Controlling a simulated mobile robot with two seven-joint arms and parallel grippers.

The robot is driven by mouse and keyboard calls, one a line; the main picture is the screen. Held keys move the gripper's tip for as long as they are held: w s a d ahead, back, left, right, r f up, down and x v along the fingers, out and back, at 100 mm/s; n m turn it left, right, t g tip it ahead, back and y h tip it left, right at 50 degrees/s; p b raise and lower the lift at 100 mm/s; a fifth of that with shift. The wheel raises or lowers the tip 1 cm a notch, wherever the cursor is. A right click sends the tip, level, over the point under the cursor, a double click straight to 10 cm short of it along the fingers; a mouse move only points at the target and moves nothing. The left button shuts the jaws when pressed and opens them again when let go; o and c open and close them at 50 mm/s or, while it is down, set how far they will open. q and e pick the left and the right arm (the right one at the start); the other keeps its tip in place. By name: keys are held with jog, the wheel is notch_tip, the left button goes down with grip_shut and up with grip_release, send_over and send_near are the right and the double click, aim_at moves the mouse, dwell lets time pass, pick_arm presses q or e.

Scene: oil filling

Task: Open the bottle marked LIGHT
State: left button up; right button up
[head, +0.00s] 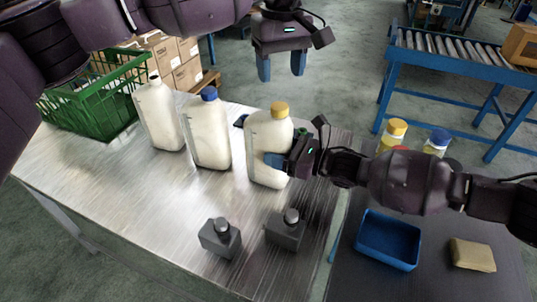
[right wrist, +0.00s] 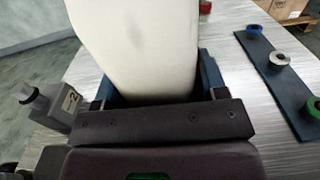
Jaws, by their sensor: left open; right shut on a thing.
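Three white bottles stand upright in a row on the metal table in the head view. The right one (head: 268,140) has a yellow cap (head: 279,109), the middle one (head: 209,135) a blue cap, and the left one (head: 159,115) a small top I cannot make out. No LIGHT marking is readable. My right gripper (head: 274,161) is shut around the body of the yellow-capped bottle from the right. In the right wrist view this bottle's pale body (right wrist: 135,45) is between the blue fingers. My left gripper (head: 282,66) is open and empty, above and behind that bottle.
Two dark grey containers (head: 220,238) (head: 286,230) stand at the table's front. A green basket (head: 95,100) is at the back left. A blue tray (head: 388,240) and tan block (head: 472,255) lie right. A dark strip (right wrist: 272,75) holds ring-like pieces.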

aim_at(280, 106)
pick_arm(q)
jog(key=shift+f, duration=0.1)
pick_arm(e)
jog(key=shift+c, duration=1.1)
grip_shut()
pick_arm(q)
jog(key=m, duration=1.3)
jog(key=shift+f, duration=3.9)
jog(key=shift+c, duration=0.3)
jog(key=c, duration=0.9)
